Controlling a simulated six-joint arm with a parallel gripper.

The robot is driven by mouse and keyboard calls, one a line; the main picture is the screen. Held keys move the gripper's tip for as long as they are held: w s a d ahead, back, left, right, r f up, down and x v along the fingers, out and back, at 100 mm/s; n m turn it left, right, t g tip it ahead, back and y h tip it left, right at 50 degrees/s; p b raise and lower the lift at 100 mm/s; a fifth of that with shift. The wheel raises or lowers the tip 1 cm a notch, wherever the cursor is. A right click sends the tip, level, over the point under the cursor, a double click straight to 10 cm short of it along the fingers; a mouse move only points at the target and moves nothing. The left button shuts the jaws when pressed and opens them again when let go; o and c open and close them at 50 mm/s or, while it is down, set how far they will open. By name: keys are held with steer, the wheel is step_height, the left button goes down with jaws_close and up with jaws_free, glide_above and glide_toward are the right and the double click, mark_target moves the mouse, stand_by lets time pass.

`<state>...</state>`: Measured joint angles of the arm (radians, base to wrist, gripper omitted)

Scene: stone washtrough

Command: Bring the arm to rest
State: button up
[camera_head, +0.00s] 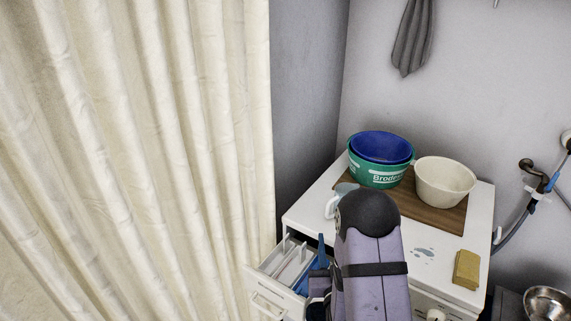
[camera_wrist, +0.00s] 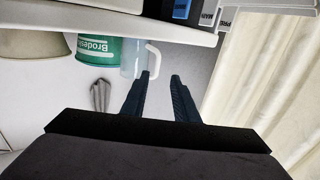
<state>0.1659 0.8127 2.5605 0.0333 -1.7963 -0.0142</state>
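My gripper (camera_wrist: 160,76) shows in the wrist view with its two dark fingers apart and nothing between them. The wrist view looks upside down. The fingertips appear just below the translucent jug (camera_wrist: 133,62) in that picture, but I cannot tell the distance. In the head view my arm rises in front of the white cabinet (camera_head: 300,215), and the gripper is mostly hidden behind it, near the open drawer (camera_head: 265,288).
The cabinet top holds a wooden board (camera_head: 440,216), a green tub (camera_head: 376,178) with a blue bowl (camera_head: 382,147) in it, a cream bowl (camera_head: 445,183) and a yellow sponge (camera_head: 466,270). A curtain (camera_head: 150,150) hangs left. A metal bowl (camera_head: 547,303) is lower right.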

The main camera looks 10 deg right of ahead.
steer(key=s+a+f+n+g+y+p, duration=0.1)
steer(key=s+a+f+g+y+p, duration=0.25)
steer(key=s+a+g, duration=0.45)
steer(key=s+r+g+p, duration=0.1)
steer(key=s+r+g, duration=0.1)
steer(key=s, duration=0.3)
steer(key=s+r+g, duration=0.2)
steer(key=s+g, duration=0.2)
steer(key=s, duration=0.1)
steer(key=s+r+n+g+p, duration=0.1)
steer(key=s+r+g, duration=0.1)
steer(key=s+g, duration=0.1)
steer(key=shift+s+a+r+g+p, duration=0.15)
steer(key=shift+s+r+g+p, duration=0.2)
steer(key=shift+s, duration=0.55)
steer(key=shift+c, duration=0.7)
